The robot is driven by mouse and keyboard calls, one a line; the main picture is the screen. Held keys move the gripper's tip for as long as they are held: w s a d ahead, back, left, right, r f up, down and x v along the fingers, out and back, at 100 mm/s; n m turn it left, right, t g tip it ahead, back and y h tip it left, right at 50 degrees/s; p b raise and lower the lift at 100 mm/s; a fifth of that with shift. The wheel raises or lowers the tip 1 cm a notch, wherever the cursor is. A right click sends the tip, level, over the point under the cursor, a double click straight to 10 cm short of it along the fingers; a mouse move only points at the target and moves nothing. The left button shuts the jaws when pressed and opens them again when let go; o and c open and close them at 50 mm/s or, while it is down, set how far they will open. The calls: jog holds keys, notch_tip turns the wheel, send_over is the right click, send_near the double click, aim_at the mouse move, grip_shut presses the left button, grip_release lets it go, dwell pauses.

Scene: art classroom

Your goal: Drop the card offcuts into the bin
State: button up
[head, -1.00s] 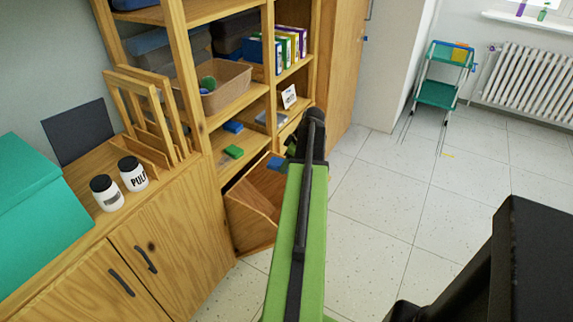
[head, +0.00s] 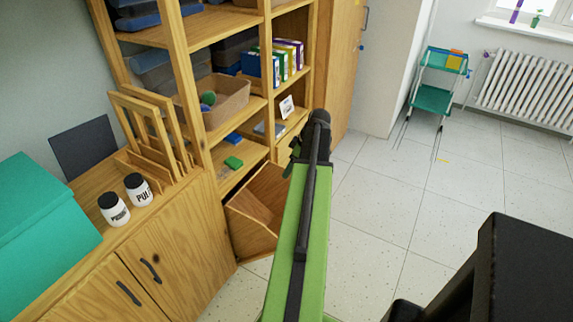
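My gripper (head: 293,158) is at the far end of my green arm, in front of the lower shelves. Only dark parts of it show, and the arm hides most of it, so I cannot tell whether it is open or shut. Just below and left of it is an open wooden bin (head: 254,224), at the foot of the shelf unit. Its visible inside looks bare; its right part is hidden by my arm. A green piece (head: 233,163) and a blue piece (head: 233,138) lie on shelves to the left. No card offcut shows clearly at my gripper.
A cabinet (head: 180,260) with two white jars (head: 138,190) and a wooden rack (head: 150,130) stands at the left. The shelf unit holds a brown basket (head: 222,103) and coloured boxes (head: 288,62). Tiled floor (head: 385,215) is clear to the right. A teal trolley (head: 435,98) stands farther back.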

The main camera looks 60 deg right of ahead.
jog(key=p+v, duration=0.7)
jog(key=v, duration=0.3)
jog(key=shift+r+p, duration=0.15)
jog(key=shift+p, duration=0.25)
jog(key=w+a+f+g+y, duration=0.1)
jog(key=w+a+g, duration=0.1)
jog(key=w+a, duration=1.95)
jog(key=w+a+m+g+h, duration=0.1)
jog(key=w+a+g, duration=0.1)
jog(key=a, duration=3.6)
jog(key=shift+w+a+f+m+g+h, duration=0.3)
jog(key=shift+w+a+f, duration=0.1)
jog(key=shift+w+f, duration=0.1)
